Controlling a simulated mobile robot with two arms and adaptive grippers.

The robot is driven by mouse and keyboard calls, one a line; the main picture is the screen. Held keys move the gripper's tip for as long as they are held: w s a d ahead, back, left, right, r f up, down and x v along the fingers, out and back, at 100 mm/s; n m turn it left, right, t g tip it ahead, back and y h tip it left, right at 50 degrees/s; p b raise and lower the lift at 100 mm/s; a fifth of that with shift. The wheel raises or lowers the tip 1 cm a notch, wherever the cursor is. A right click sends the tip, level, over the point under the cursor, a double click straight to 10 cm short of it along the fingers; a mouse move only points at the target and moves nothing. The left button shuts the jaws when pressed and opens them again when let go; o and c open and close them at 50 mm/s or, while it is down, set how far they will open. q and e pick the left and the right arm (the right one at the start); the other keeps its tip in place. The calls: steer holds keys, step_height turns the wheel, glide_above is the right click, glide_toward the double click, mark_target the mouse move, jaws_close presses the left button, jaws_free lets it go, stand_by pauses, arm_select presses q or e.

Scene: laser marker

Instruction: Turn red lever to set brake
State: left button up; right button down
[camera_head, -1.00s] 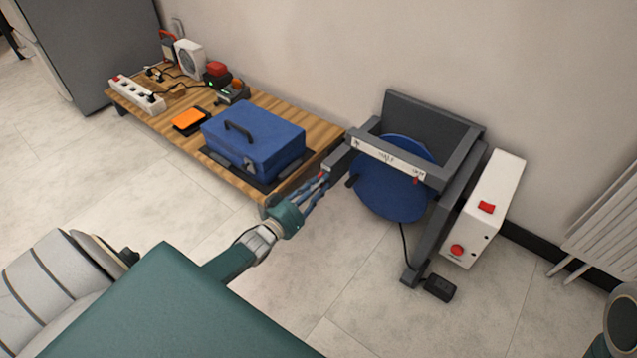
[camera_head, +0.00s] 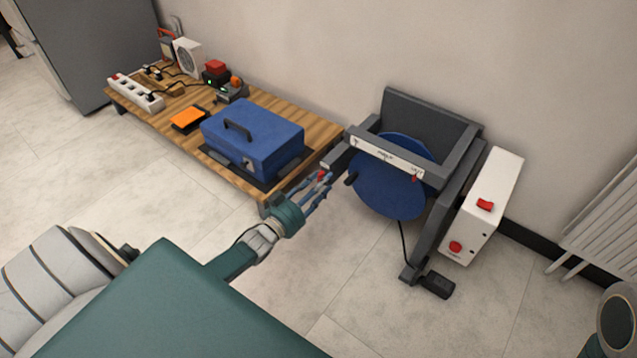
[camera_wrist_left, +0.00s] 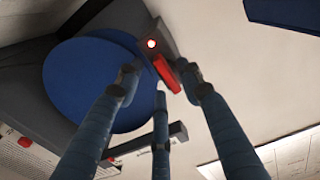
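The red lever (camera_wrist_left: 167,74) shows in the left wrist view as a short red bar on a grey arm of the frame, beside a glowing red light (camera_wrist_left: 151,44). In the head view, a small red part of it (camera_head: 324,175) shows at my fingertips, partly hidden. My left gripper (camera_head: 322,183) reaches the left side of the grey frame. Its three blue fingers are spread apart, and in the left wrist view (camera_wrist_left: 163,80) the lever lies between or just beyond their tips; contact cannot be told.
The grey frame (camera_head: 432,215) holds a blue disc (camera_head: 390,190) and a white labelled strip (camera_head: 385,157). A white box (camera_head: 486,215) with red controls stands right of it. A low wooden table (camera_head: 318,130) with a blue case (camera_head: 255,138) is at left.

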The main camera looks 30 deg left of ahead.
arm_select(q)
steer(key=shift+a, duration=0.2)
steer(key=s, duration=1.2)
steer(key=shift+a, duration=0.45)
steer(key=shift+w, duration=0.1)
